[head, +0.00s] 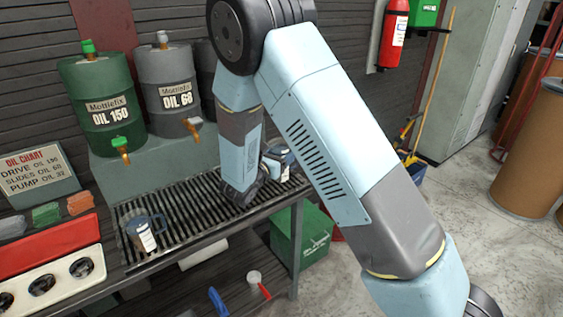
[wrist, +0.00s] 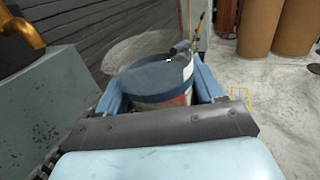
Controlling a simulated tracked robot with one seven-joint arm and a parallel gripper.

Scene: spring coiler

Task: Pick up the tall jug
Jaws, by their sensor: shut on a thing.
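My gripper (wrist: 158,90) is shut on a jug (wrist: 160,72). In the wrist view its light blue fingers lie on either side of the jug, whose round dark blue-grey rim faces up and whose side shows a white and red label. In the head view the held jug (head: 283,163) is partly hidden behind my wrist, at the right end of the slatted rack (head: 185,205). I cannot tell whether it still touches the rack. A second jug (head: 145,234), grey with a white label, stands at the rack's left end, apart from my gripper.
A green oil drum (head: 100,105) and a grey one (head: 172,92) with taps stand behind the rack. A sign (head: 32,175), colored blocks and a red panel (head: 48,248) are at the left. A green box (head: 303,238) sits below. Open floor lies to the right.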

